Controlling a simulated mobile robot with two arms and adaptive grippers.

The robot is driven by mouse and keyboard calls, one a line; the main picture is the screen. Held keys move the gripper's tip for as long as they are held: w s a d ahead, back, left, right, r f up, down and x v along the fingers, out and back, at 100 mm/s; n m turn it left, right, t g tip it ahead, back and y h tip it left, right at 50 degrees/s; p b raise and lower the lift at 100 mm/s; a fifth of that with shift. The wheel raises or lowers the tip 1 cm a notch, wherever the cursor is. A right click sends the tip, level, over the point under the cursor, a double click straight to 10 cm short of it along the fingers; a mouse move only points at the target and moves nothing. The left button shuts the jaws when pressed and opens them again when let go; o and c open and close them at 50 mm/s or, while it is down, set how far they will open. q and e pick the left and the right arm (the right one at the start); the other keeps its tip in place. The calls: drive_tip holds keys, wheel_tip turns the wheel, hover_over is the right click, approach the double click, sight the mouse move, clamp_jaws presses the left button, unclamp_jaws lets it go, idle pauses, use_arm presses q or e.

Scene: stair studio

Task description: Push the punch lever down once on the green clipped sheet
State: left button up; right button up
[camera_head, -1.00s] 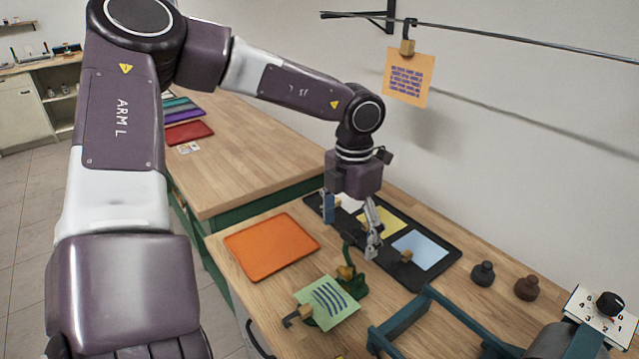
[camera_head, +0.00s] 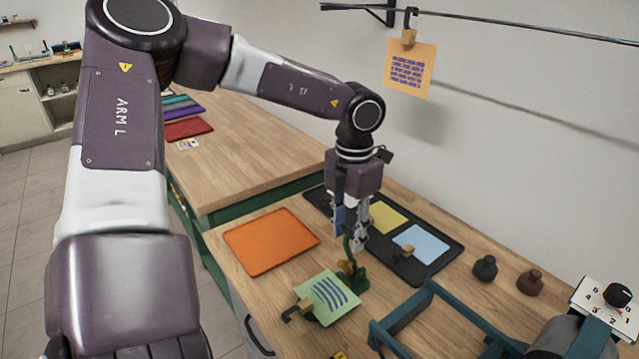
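A green sheet with dark stripes (camera_head: 329,296) lies on the near bench, with a brown clip with a dark hook (camera_head: 300,308) at its left edge. The dark green punch (camera_head: 358,281) stands at the sheet's upper right edge, its lever (camera_head: 347,245) rising upright. My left gripper (camera_head: 350,241) points down at the lever's top, fingers drawn close together. In this view the fingertips overlap the lever's top; whether they touch it is unclear.
An orange tray (camera_head: 248,262) lies left of the punch. A black tray (camera_head: 447,262) with yellow and light-blue sheets lies behind. An orange sheet (camera_head: 424,83) hangs from a wire above.

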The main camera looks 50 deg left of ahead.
use_arm(q)
drive_tip(key=shift+c, duration=1.4)
drive_tip(key=shift+s, duration=0.1)
